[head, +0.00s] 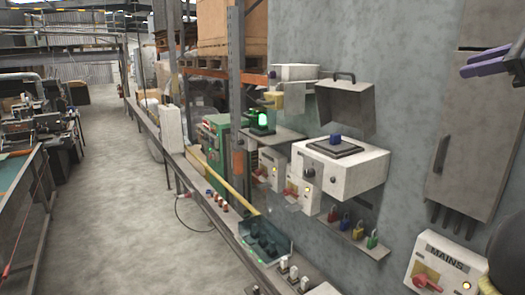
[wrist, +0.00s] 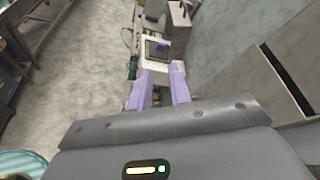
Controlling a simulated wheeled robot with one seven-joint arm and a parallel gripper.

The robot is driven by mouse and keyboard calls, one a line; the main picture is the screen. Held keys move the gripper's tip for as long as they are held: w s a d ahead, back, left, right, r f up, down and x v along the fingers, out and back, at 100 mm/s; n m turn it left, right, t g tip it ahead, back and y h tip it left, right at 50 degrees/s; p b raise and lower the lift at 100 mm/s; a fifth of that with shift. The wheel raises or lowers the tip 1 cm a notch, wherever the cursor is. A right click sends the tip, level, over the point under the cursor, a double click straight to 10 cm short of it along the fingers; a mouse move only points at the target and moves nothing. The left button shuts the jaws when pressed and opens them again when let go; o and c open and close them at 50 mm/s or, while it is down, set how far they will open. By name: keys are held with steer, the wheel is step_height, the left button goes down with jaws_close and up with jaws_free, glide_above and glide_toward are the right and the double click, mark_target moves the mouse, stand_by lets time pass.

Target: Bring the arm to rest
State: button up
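My gripper (head: 488,64) shows at the upper right edge of the head view, in front of the grey wall cabinet. Only its purple fingers and a dark part of my arm show there; the rest is cut off by the frame. In the wrist view both purple fingers of my gripper (wrist: 161,82) point away from the camera. They stand apart with a gap between them, and nothing is held there. A white box with a dark top plate (wrist: 158,50) lies beyond the fingertips.
The grey cabinet (head: 468,150) and the MAINS switch box (head: 440,268) are on the right wall. A white box with a blue block on top (head: 340,165) juts out nearby. Several padlocks (head: 359,231) sit on a ledge below. The floor aisle (head: 130,200) at left is clear.

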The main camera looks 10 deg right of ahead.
steer(key=w+a+f+n+g+b, duration=0.15)
steer(key=w+f, duration=0.35)
steer(key=f, duration=0.6)
steer(key=w+f+n+g+b, duration=0.1)
steer(key=w+f+b, duration=0.25)
steer(key=f, duration=0.65)
steer(key=w+a+f+n+g+b, duration=0.1)
steer(key=a+f+n+g+b, duration=0.2)
steer(key=f, duration=0.7)
steer(key=w+a+f+n+g, duration=0.1)
steer(key=w+a+f+n, duration=0.1)
steer(key=a+f, duration=0.55)
steer(key=s+a+f+n+g+h+b, duration=0.1)
steer(key=s+a+f+n, duration=0.4)
steer(key=f, duration=0.6)
steer(key=s+a+f+n+g+h+b, duration=0.1)
steer(key=s+a+f+n, duration=0.4)
steer(key=f, duration=0.6)
steer(key=s+a+f+n+g+h+b, duration=0.1)
steer(key=s+a+f+n+g+b, duration=0.2)
steer(key=s+a+f+n+b, duration=0.2)
step_height(320, 180, down, 6)
steer(key=a+n, duration=0.2)
steer(key=n, duration=0.2)
steer(key=shift+s, duration=0.2)
